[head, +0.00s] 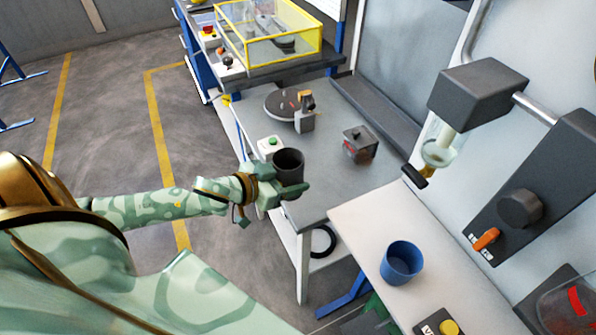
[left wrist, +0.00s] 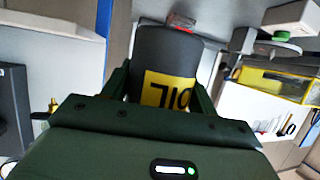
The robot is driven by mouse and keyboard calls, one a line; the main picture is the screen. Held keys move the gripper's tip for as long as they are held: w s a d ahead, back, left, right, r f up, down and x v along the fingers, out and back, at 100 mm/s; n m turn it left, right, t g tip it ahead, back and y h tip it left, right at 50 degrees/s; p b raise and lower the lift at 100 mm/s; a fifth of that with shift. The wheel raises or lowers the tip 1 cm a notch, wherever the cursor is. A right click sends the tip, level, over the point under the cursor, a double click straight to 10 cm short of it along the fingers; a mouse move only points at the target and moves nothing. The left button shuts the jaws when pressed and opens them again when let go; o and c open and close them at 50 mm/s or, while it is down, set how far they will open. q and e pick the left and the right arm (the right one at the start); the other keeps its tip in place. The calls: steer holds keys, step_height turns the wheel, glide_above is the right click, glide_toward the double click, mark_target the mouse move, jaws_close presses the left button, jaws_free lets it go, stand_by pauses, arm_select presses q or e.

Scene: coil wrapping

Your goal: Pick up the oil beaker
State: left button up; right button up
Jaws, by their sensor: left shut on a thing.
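The oil beaker is a dark grey cup (head: 289,163) held at the near edge of the grey table in the head view. In the left wrist view the beaker (left wrist: 165,55) fills the space between the fingers, and its yellow label with black "OIL" lettering faces the camera. My left gripper (head: 283,186) is shut around the beaker's side, one finger on each side. The beaker looks about upright in the head view. Whether its base touches the table is hard to tell. My right gripper is not in view.
On the grey table (head: 331,112) are a green-button box (head: 270,146), a round dark turntable (head: 285,104) and a small dark box (head: 360,146). A blue cup (head: 401,262) stands on the white bench (head: 440,290) at right.

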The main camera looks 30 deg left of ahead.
arm_select(q)
steer(key=shift+v, duration=0.95)
